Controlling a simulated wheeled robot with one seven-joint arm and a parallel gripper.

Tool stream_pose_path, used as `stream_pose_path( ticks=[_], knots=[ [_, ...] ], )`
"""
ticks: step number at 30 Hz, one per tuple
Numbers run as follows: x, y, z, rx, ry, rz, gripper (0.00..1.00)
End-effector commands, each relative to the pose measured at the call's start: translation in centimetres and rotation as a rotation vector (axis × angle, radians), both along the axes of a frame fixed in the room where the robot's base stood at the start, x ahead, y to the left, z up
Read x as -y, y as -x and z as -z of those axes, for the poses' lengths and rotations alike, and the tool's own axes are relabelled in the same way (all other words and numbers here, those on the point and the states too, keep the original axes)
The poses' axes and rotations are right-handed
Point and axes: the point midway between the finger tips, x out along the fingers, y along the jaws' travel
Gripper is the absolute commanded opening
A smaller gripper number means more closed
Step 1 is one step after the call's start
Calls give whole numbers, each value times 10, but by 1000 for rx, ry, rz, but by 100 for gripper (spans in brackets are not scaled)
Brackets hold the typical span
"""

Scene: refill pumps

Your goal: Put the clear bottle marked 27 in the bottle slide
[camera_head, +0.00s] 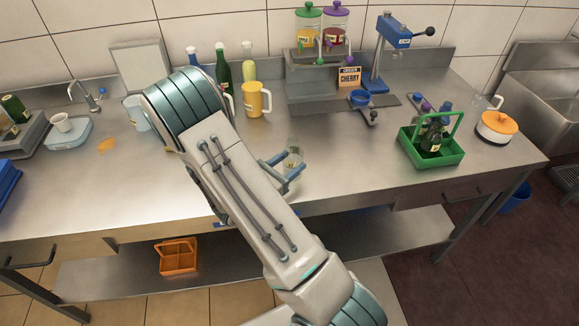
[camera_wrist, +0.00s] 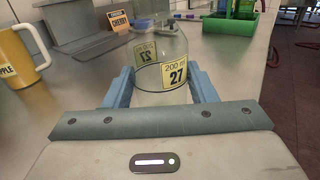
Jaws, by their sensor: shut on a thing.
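The clear bottle marked 27 (camera_wrist: 163,65) is between the blue fingers of my gripper (camera_wrist: 163,92) in the wrist view, upright, with a yellow "200 ml 27" label facing the camera. My gripper (camera_head: 283,170) is shut on it; in the head view the bottle (camera_head: 293,155) shows at the fingers over the middle of the steel counter. Its base is hidden, so I cannot tell whether it touches the counter. A flat dark plate (camera_head: 310,107) lies before the dispensers at the back; I cannot tell for sure whether this is the bottle slide.
A yellow mug (camera_head: 257,100) stands left of the bottle. A green caddy (camera_head: 455,155) with dark bottles is at right. The counter between bottle and caddy is clear.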

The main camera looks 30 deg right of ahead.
Motion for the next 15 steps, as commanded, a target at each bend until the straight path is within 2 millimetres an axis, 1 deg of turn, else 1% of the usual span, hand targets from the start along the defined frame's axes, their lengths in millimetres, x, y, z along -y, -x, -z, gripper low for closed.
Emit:
stream_pose_path(
  ticks=[3,4,5,6,15],
  knots=[
    [1,1,0,-1,-1,2,20],
    [1,1,0,-3,-1,2,54],
    [1,1,0,-3,-1,2,62],
    [1,1,0,-3,-1,2,73],
    [0,1,0,-2,-2,2,73]
  ],
)
